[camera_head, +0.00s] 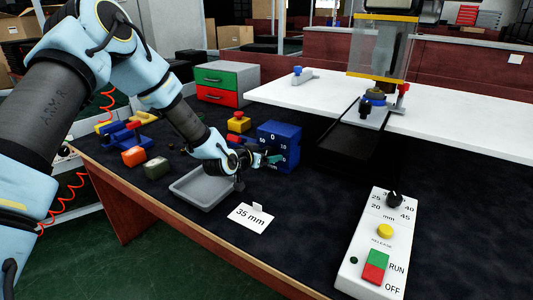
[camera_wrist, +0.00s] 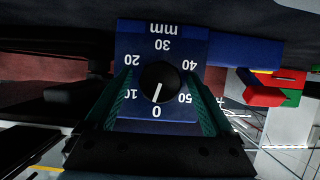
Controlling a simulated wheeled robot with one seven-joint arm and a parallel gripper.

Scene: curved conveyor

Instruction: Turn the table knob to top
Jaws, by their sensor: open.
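A blue box (camera_head: 286,133) with a dial scale in mm stands on the dark table. The wrist view shows its face (camera_wrist: 135,38) upside down, with a round black knob (camera_wrist: 160,75) at its middle. The knob's white pointer line points toward the 0, at the bottom of that picture. My gripper (camera_head: 268,158) is at the box's face, its teal fingers apart. In the wrist view my gripper (camera_wrist: 160,98) has one finger on each side of the knob, with visible gaps. The head view hides the knob behind my gripper.
A control panel (camera_head: 361,238) with another black knob (camera_head: 394,199) and buttons stands at the right. A grey tray (camera_head: 190,190) and a "35 mm" card (camera_head: 250,217) lie in front. A yellow button box (camera_head: 239,122) and drawers (camera_head: 227,82) stand behind. Dark table right of the card is clear.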

